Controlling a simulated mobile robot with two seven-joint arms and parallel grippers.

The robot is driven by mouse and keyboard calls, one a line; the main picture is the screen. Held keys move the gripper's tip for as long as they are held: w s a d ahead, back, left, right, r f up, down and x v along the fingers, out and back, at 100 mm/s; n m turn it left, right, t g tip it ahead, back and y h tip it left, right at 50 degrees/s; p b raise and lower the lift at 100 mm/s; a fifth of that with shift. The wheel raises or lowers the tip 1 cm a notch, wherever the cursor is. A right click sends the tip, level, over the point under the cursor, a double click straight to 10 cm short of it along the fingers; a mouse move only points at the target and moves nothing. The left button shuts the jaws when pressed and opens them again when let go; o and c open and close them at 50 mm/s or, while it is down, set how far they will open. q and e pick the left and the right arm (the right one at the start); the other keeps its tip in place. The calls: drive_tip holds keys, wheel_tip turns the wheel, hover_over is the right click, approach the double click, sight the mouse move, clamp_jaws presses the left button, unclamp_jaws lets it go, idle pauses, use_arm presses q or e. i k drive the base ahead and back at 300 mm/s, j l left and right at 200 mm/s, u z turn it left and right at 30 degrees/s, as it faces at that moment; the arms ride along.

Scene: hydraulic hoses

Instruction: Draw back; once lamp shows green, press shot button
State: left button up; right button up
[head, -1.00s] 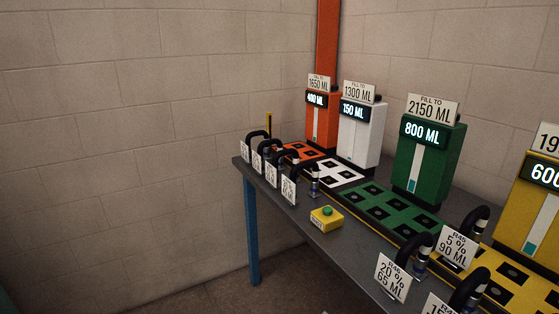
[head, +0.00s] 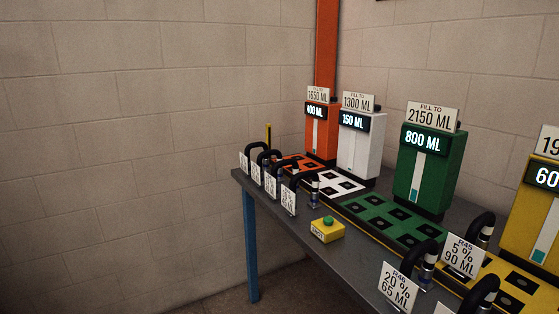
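A yellow box with a green round button on top (head: 327,229) sits on the near side of the grey table; its front label looks like "SHOT" but is small. No gripper or arm of mine is in view. No separate lamp can be made out; the green dome on the yellow box is the only green light-like part. The orange station (head: 320,130) reads 400 ML, the white station (head: 360,145) reads 150 ML, and the green station (head: 428,165) reads 800 ML. The yellow station (head: 530,215) is cut off at the right edge.
Several more hoses stand at the far left end (head: 268,172). The grey table (head: 300,232) has blue legs (head: 250,250). Floor left of it is clear.

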sight(327, 221)
drive_tip(key=j+z, duration=0.1)
drive_tip(key=z, duration=0.25)
drive_tip(key=i+j+z, duration=0.1)
drive_tip(key=z, duration=0.3)
drive_tip(key=j+z, duration=0.1)
drive_tip(key=z, duration=0.25)
drive_tip(key=j+z, duration=0.3)
drive_tip(key=j, duration=0.4)
drive_tip(key=j+z, duration=0.3)
drive_tip(key=j, duration=0.45)
drive_tip(key=j+z, duration=0.3)
drive_tip(key=j, duration=0.75)
drive_tip(key=k+j, duration=0.15)
drive_tip(key=j, duration=0.2)
